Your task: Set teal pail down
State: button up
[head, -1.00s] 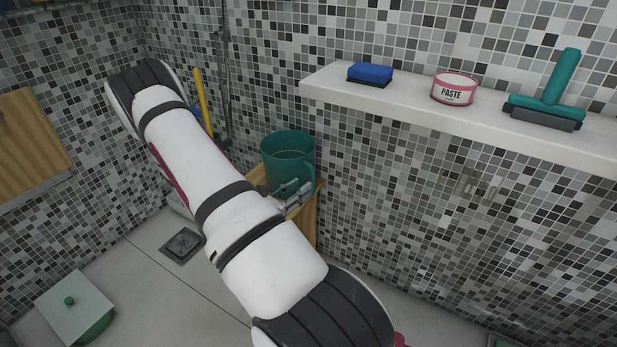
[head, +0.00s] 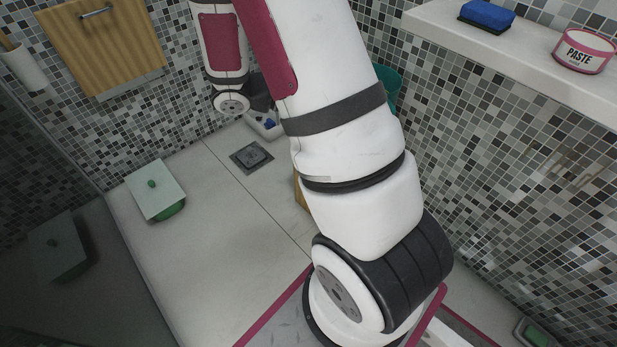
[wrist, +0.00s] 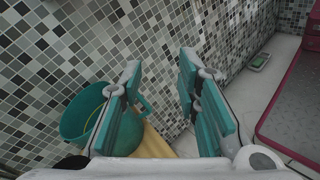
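The teal pail (wrist: 78,118) is at the left of the wrist view, standing on or over a yellow wooden stool (wrist: 156,146). Part of the pail's handle shows behind the left finger. In the head view my arm hides most of the pail (head: 391,88) and stool (head: 301,196). My gripper (wrist: 160,66) has its teal-padded fingers spread wide, with nothing held between them. It is beside the pail; whether the left finger touches the handle I cannot tell. My fingers are not clear in the head view.
A white shelf (head: 440,32) juts from the right wall, bearing a blue sponge (head: 487,15) and a paste tin (head: 584,50). A lidded green box (head: 155,190) and a floor drain (head: 252,157) are at left. The floor between is mostly clear.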

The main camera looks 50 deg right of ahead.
jog(key=s+a+r+m+t+y, duration=0.2)
jog(key=s+a+r+t+y, duration=0.1)
jog(key=a, duration=0.6)
jog(key=s+a+r+m+t+y, duration=0.2)
jog(key=s+a+y, duration=0.3)
jog(key=a, duration=0.4)
jog(key=s+a+r+m+t+y, duration=0.1)
jog(key=s+a+r+t+y, duration=0.2)
jog(key=a, duration=0.6)
jog(key=shift+s+a+r+m+t+y, duration=0.15)
jog(key=shift+s+r+m+t+y, duration=0.25)
jog(key=shift+r+t+y, duration=0.35)
jog(key=shift+r, duration=0.2)
notch_tip(320, 180, up, 32)
jog(key=t+p, duration=0.4)
jog(key=p, duration=2.6)
jog(key=shift+d+r+p, duration=0.15)
jog(key=shift+d+p, duration=0.15)
jog(key=shift+p, duration=0.05)
